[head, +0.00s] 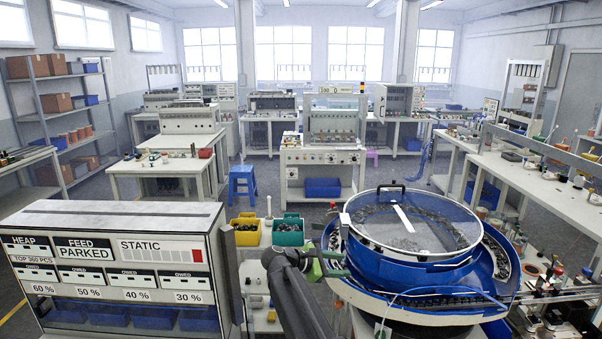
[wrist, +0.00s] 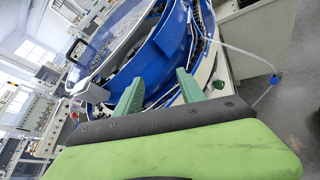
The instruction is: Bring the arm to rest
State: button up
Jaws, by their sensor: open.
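My arm (head: 295,290) reaches forward from the bottom middle of the head view. My gripper (head: 340,263) is at its end, beside the left side of the blue bowl feeder (head: 390,270). In the wrist view the two green fingers of my gripper (wrist: 159,82) stand apart with nothing between them. The blue bowl (wrist: 178,40) lies just beyond the fingertips there. I cannot tell whether a finger touches it. A clear round lid (head: 415,225) with a black handle covers the bowl.
A panel cabinet (head: 120,225) reading "FEED PARKED" stands at the left. A yellow bin (head: 246,232) and a green bin (head: 288,233) sit between it and the bowl. A blue stool (head: 243,184) stands farther back. A long bench (head: 545,195) runs along the right.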

jog(key=s+d+f+m+g+y+b, duration=0.25)
jog(key=s+d+f+m+b, duration=0.2)
jog(key=s+f, duration=0.45)
jog(key=s+d+f+m+g+y+b, duration=0.2)
jog(key=s+d+f+m+y+b, duration=0.25)
jog(key=f, duration=0.65)
jog(key=s+a+f+m+y+b, duration=0.3)
jog(key=s+f+m, duration=0.5)
jog(key=s, duration=0.4)
jog(key=shift+a+m+g+y, duration=0.45)
jog(key=shift+a+y, duration=0.25)
jog(key=shift+y, duration=0.4)
jog(key=shift+c, duration=1.2)
jog(key=shift+a, duration=0.1)
